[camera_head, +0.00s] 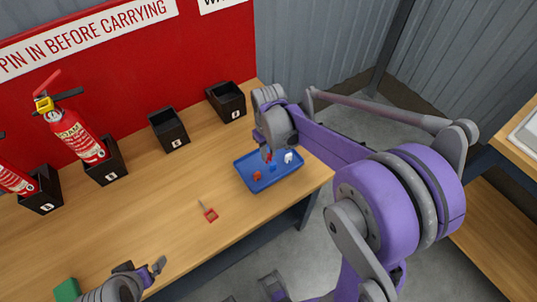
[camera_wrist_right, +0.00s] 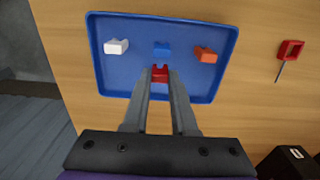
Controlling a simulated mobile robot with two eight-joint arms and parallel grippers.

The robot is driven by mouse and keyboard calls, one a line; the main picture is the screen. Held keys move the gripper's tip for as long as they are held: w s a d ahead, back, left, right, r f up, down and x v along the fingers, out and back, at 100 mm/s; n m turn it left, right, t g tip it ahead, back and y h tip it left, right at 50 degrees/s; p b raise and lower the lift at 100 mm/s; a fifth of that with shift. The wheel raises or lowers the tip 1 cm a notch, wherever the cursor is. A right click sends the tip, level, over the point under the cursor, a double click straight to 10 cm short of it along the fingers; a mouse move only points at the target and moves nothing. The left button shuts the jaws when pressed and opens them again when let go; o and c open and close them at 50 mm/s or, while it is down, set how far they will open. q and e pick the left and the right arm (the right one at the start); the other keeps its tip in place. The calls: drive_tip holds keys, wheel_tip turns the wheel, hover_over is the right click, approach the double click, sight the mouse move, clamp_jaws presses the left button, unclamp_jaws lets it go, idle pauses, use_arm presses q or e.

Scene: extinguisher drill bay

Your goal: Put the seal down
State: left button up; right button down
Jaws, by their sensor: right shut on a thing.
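My right gripper (camera_wrist_right: 160,82) is shut on a small red seal (camera_wrist_right: 160,73), which shows between its fingertips. The gripper (camera_head: 267,152) reaches over the blue tray (camera_head: 243,168), with the red seal above or at the tray floor; I cannot tell if it touches. In the tray lie a white seal (camera_wrist_right: 116,46), a blue seal (camera_wrist_right: 162,49) and an orange seal (camera_wrist_right: 205,54), in a row just beyond the red one. My left gripper (camera_head: 155,268) is at the table's front edge, away from the tray; its jaw opening is unclear.
A red pin (camera_head: 210,214) with a square ring lies on the wooden table (camera_head: 150,215), left of the tray. Black numbered boxes (camera_head: 169,130) line the back, two holding red extinguishers (camera_head: 80,138). A green block (camera_head: 67,290) sits at bottom left. Mid-table is mostly clear.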

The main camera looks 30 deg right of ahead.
drive_tip(key=shift+f, duration=0.6)
drive_tip(key=shift+f, duration=0.1)
drive_tip(key=shift+f, duration=0.15)
drive_tip(key=c, duration=0.7)
unclamp_jaws()
